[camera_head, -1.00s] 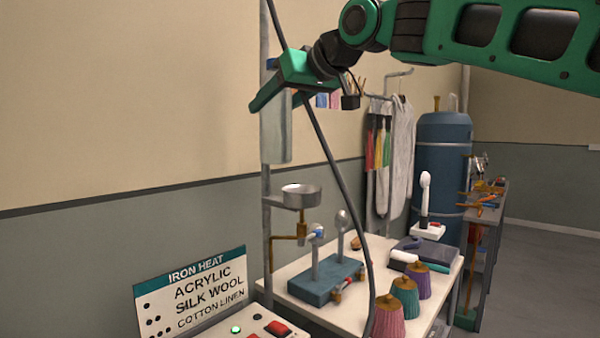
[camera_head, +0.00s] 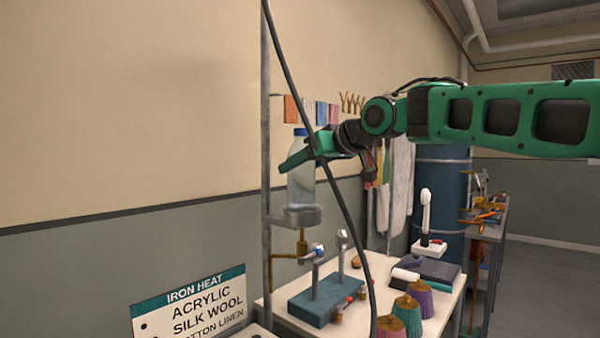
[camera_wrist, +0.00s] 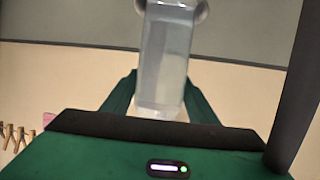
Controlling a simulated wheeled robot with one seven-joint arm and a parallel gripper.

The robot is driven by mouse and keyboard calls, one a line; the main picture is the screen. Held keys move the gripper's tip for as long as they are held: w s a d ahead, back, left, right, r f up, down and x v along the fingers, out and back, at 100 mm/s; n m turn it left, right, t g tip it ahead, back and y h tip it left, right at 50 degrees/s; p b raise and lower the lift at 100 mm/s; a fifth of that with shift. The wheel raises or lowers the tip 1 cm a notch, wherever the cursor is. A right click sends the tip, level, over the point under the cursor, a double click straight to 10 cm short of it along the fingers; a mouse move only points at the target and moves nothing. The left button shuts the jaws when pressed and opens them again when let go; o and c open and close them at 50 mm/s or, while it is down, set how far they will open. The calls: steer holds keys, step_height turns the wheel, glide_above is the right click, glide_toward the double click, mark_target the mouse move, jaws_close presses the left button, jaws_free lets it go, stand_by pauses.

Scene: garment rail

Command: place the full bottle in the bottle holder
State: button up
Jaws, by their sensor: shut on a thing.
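The full bottle (camera_head: 301,186) is clear with a blue cap and stands upright in the head view. My gripper (camera_head: 297,160) is shut on its upper part. The bottle holder (camera_head: 279,217) is a shallow grey cup on the upright pole. The bottle's lower end is at the cup's rim; I cannot tell whether it rests on the cup's floor. In the wrist view, the bottle (camera_wrist: 167,55) lies between the two green fingers (camera_wrist: 160,98), and part of the grey holder (camera_wrist: 201,10) shows at the top edge.
A dark cable (camera_head: 338,185) hangs in front of the gripper. Below the holder are a brass crank (camera_head: 285,256) and a blue stand (camera_head: 320,302) on the white table (camera_head: 385,266). Several thread cones (camera_head: 408,312) stand at the table's front. A sign (camera_head: 190,305) is at lower left.

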steer(key=shift+f, duration=0.2)
steer(key=o, duration=1.6)
steer(key=shift+f, duration=0.1)
steer(key=v, duration=1.2)
steer(key=shift+d, duration=0.1)
steer(key=shift+f, duration=0.1)
